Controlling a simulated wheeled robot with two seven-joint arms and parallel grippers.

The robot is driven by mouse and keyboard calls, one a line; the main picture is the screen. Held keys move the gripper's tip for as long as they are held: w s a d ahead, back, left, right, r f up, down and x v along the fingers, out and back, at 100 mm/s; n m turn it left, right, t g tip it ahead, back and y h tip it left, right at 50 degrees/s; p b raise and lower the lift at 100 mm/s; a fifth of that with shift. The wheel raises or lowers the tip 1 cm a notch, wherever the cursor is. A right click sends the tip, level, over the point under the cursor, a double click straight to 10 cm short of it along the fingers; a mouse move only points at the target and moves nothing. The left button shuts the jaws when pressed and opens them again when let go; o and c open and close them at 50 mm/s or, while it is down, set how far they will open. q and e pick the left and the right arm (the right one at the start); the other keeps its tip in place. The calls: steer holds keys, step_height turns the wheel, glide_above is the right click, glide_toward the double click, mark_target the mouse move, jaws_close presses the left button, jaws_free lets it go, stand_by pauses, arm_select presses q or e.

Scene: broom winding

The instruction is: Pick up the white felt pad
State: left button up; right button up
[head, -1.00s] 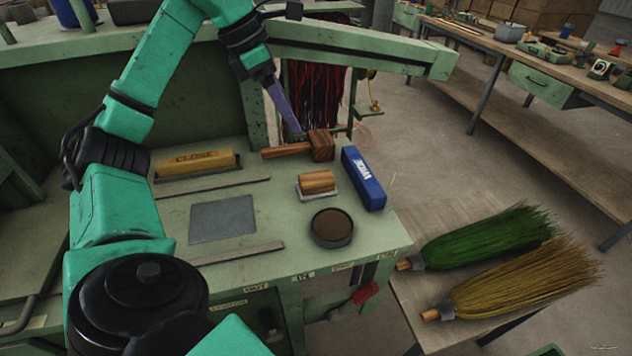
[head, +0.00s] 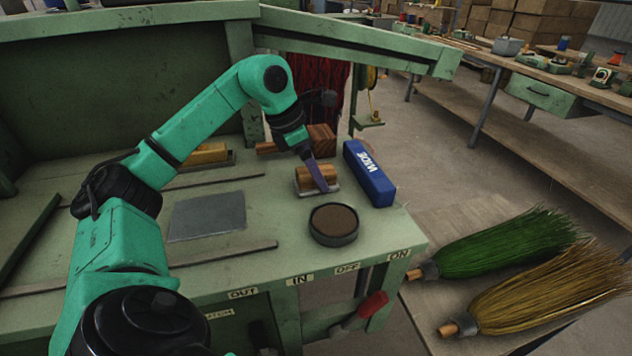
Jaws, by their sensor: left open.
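A wooden block (head: 305,180) with a pale, whitish pad (head: 305,193) along its underside sits on the green bench top; I take this to be the white felt pad. My left gripper (head: 322,183) reaches in from the left, its purple-grey fingers pointing down at the block. The fingertips overlap the block's right part in the head view, and I cannot tell whether they touch it. The fingers are open. My right gripper is not in view.
A round dark dish (head: 334,224) lies in front. A wooden mallet (head: 322,138) is behind, partly hidden by my arm. A flat grey plate (head: 207,217) lies left.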

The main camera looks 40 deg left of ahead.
arm_select(q)
steer(key=shift+w+f, duration=0.15)
steer(key=shift+f, duration=0.15)
steer(key=shift+r, duration=0.1)
steer(key=c, duration=1.2)
steer(key=shift+o, duration=0.2)
steer(key=shift+r, duration=0.1)
step_height(320, 180, up, 20)
steer(key=p, duration=0.9)
steer(key=o, duration=0.4)
steer(key=shift+c, duration=1)
